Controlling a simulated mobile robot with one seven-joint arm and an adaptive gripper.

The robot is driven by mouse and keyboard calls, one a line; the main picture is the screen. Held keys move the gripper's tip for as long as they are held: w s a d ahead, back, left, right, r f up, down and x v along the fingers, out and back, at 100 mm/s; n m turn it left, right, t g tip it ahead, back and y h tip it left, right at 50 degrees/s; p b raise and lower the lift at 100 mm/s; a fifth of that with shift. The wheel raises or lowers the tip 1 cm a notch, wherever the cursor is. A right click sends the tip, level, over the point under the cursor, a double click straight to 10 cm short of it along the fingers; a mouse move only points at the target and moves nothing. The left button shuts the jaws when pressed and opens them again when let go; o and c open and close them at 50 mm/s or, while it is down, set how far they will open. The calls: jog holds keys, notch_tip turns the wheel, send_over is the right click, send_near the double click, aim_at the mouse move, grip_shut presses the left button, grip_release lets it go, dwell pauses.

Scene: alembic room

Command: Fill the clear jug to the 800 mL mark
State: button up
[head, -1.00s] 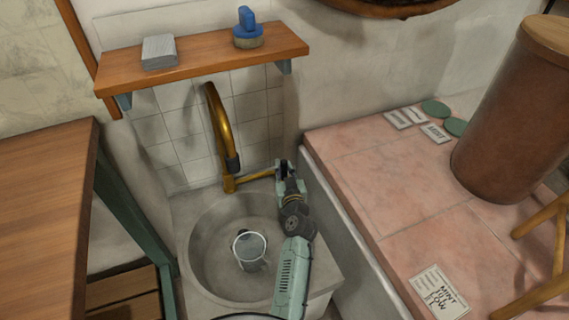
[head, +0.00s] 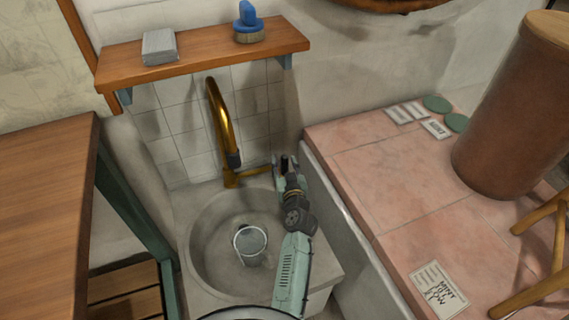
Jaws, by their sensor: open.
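The clear jug (head: 250,244) stands in the round stone basin (head: 205,245), seen from above. Its contents look bluish-grey, but I cannot read any mark or level. The brass tap (head: 220,115) arches over the back of the basin, with its dark spout end above and behind the jug. I see no clear stream of water. A brass lever (head: 256,171) sticks out to the right from the tap's base. My gripper (head: 285,163) is open at the lever's right end. I cannot tell whether it touches the lever, and my wrist hides part of the basin's right rim.
A wooden shelf (head: 200,55) above the tap holds a grey block (head: 159,47) and a blue-handled brush (head: 248,24). A wooden table (head: 45,220) stands at the left. A pink tiled counter (head: 375,190) at the right carries cards, green discs and a brown cylinder (head: 505,120).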

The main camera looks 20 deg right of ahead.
jog(key=s+a, duration=0.1)
jog(key=s, duration=0.6)
jog(key=shift+r, duration=0.45)
jog(key=shift+a, duration=0.1)
